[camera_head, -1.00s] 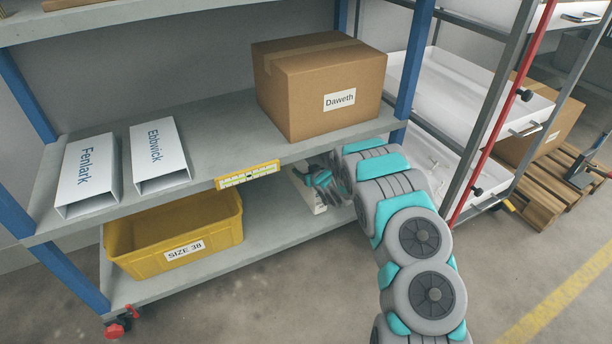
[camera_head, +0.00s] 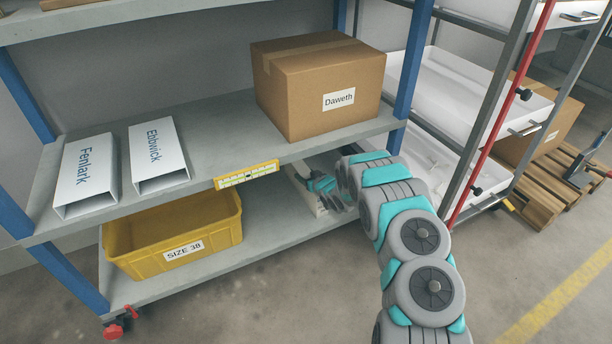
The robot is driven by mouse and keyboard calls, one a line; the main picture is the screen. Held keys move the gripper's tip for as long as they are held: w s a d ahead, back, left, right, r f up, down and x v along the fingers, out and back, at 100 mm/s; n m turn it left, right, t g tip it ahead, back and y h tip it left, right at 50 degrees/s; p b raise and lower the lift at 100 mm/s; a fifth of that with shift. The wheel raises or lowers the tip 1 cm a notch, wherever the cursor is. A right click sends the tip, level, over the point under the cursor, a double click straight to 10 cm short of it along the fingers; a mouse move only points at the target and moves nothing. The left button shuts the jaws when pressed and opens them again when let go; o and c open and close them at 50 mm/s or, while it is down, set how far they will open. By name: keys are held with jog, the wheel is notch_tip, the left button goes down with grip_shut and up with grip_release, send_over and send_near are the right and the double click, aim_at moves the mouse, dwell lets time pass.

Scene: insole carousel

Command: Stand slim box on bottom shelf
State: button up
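A slim white box (camera_head: 302,187) is in the gap between the middle shelf and the bottom shelf (camera_head: 268,225), at the right end. Its upper part is hidden by the middle shelf, and it looks tilted. My gripper (camera_head: 318,188) is right at the box, on its right side. The fingers are small and partly hidden, so I cannot tell whether they are closed on the box or only beside it. I also cannot tell whether the box's base rests fully on the shelf.
A yellow bin (camera_head: 175,240) labelled SIZE 38 fills the left of the bottom shelf. Above are white boxes Fenlark (camera_head: 85,174) and Ebbwick (camera_head: 157,157), and a cardboard box Daweth (camera_head: 320,88). A blue post (camera_head: 410,80) and white-tray rack (camera_head: 470,90) stand right.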

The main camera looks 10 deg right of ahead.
jog(key=o, duration=0.4)
jog(key=shift+r, duration=0.1)
jog(key=shift+r, duration=0.1)
jog(key=v, duration=1.2)
